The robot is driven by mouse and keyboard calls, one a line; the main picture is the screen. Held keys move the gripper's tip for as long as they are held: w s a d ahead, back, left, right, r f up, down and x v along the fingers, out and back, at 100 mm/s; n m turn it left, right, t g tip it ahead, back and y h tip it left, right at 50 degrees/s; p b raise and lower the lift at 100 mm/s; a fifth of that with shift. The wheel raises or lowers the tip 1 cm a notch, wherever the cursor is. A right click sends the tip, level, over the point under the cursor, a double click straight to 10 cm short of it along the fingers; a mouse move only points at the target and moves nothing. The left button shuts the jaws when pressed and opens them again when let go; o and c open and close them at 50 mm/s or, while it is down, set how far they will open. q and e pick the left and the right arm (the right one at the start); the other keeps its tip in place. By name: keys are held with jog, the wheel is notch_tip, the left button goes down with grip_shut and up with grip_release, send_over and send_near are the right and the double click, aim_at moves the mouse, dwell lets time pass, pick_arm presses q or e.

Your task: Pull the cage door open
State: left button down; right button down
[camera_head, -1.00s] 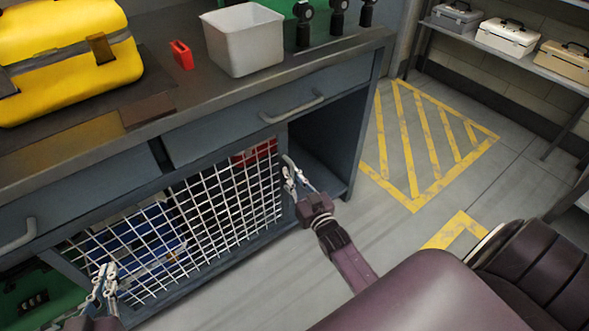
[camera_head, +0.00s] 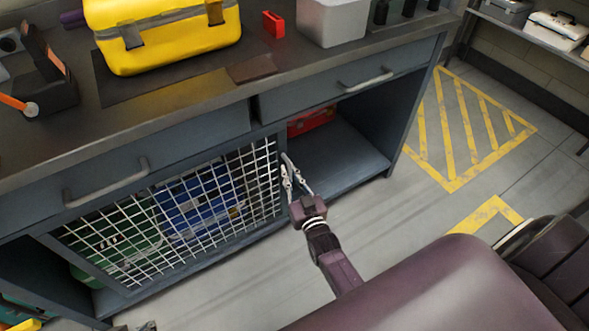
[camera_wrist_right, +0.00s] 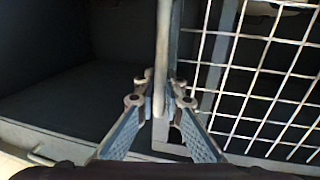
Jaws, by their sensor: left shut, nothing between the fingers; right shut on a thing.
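The cage door (camera_head: 165,215) is a white wire mesh panel at the front of the blue-grey cabinet's lower part, in the head view. It covers the left and middle of the opening, and the space to its right is uncovered. My right gripper (camera_head: 297,183) is at the door's right edge, shut on its upright handle bar. In the right wrist view, the fingers (camera_wrist_right: 160,103) close on the bar (camera_wrist_right: 162,55), with the mesh (camera_wrist_right: 262,75) to the right. My left gripper (camera_head: 147,326) barely shows at the bottom edge, away from the door, shut and empty.
A red case (camera_head: 312,121) lies in the uncovered space; blue (camera_head: 200,205) and green (camera_head: 115,238) cases sit behind the mesh. A yellow toolbox (camera_head: 165,38) and grey bin (camera_head: 332,22) stand on the worktop. Drawer handles (camera_head: 107,185) stick out above.

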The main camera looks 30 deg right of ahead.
jog(key=shift+a, duration=0.15)
jog(key=c, duration=2)
grip_release()
jog(key=shift+c, duration=0.2)
jog(key=shift+s, duration=0.1)
jog(key=s+a, duration=0.1)
jog(key=s, duration=1)
jog(key=shift+s+a, duration=0.2)
jog(key=shift+s, duration=0.2)
